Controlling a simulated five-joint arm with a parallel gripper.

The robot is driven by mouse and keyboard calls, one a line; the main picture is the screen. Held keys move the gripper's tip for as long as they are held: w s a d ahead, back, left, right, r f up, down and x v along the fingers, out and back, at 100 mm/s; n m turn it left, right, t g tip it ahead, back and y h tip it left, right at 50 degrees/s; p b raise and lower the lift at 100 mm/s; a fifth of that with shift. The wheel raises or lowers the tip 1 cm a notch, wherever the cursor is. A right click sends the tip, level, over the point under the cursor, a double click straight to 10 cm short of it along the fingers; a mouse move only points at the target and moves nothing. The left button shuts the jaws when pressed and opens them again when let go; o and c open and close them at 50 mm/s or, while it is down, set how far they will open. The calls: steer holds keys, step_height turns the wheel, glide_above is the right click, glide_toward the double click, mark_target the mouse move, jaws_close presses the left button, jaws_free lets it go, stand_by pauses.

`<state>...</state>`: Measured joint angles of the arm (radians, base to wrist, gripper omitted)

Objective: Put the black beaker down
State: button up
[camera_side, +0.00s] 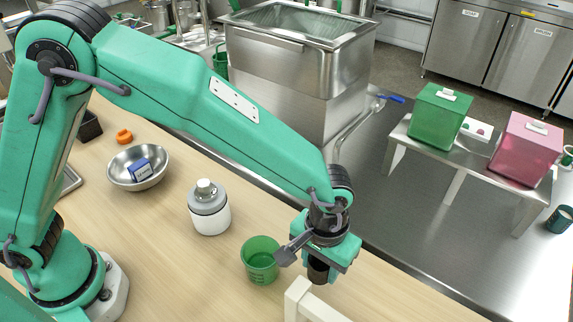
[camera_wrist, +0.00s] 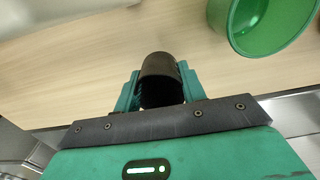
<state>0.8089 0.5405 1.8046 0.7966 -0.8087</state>
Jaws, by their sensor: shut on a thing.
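The black beaker (camera_side: 318,269) is held under my gripper (camera_side: 325,262), near the table's right edge in the side view. In the wrist view the black beaker (camera_wrist: 161,80) sits between the two green fingers of my gripper (camera_wrist: 160,90), which are shut on it. Its open mouth faces the wrist camera. In the side view I cannot tell whether its base touches the table (camera_side: 225,290).
A green beaker (camera_side: 260,262) stands just left of my gripper and shows in the wrist view (camera_wrist: 270,45). A white frame (camera_side: 310,300) is in front. A white-grey jar (camera_side: 208,210) and a metal bowl (camera_side: 150,182) stand further left.

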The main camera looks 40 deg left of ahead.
mark_target(319, 275)
steer(key=shift+f, duration=1.85)
steer(key=shift+f, duration=0.15)
steer(key=o, duration=0.9)
step_height(319, 275, up, 12)
steer(key=shift+r, duration=0.2)
steer(key=shift+a, duration=0.1)
